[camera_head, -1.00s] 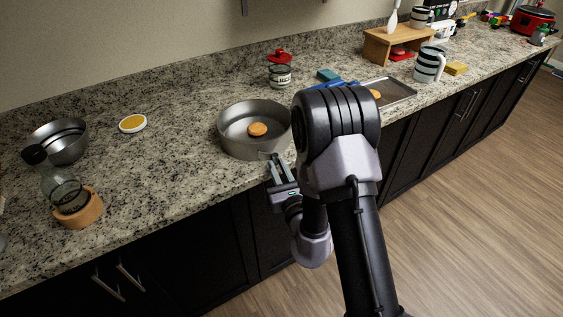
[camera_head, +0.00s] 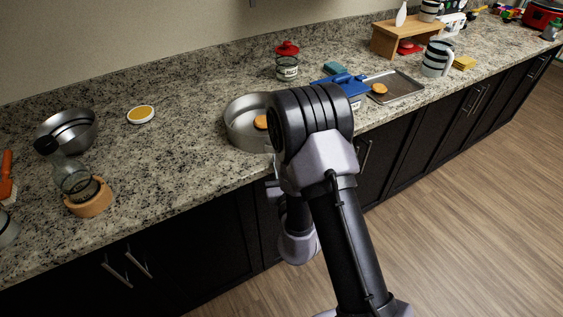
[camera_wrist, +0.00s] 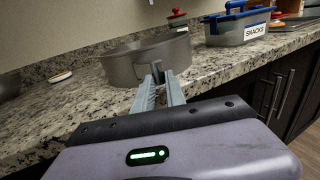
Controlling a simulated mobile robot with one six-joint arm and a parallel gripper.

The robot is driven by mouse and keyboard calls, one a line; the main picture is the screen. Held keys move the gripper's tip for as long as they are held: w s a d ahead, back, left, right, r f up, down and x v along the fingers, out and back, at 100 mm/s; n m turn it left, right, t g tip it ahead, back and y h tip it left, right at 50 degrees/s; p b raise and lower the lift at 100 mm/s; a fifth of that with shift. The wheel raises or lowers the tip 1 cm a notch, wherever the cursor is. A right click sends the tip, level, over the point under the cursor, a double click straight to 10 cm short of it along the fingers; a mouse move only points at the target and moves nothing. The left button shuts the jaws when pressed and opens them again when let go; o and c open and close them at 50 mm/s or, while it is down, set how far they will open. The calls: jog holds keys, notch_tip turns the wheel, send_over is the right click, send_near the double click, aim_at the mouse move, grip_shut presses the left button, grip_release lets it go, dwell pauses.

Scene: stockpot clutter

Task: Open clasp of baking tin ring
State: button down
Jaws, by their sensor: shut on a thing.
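The baking tin ring (camera_head: 243,125) is a round grey metal ring on the granite counter near its front edge. A round brown biscuit (camera_head: 261,122) lies inside it in the head view. In the wrist view the ring (camera_wrist: 122,66) stands just beyond my gripper, its clasp (camera_wrist: 157,71) at the front wall facing me. My gripper (camera_wrist: 160,80) has its two fingertips closed on the clasp, touching the ring's front. In the head view my own arm hides the ring's right side, the clasp and the fingers.
A blue-lidded snack box (camera_head: 342,84) and a tray (camera_head: 396,87) with a biscuit stand right of the ring. A red-lidded jar (camera_head: 287,64) is behind. A bowl (camera_head: 70,130), a yellow-topped dish (camera_head: 141,114) and a bottle in a wooden holder (camera_head: 91,198) are left. Counter between them is clear.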

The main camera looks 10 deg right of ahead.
dwell(0.5)
jog(key=c, duration=1.4)
grip_release()
jog(key=shift+o, duration=0.2)
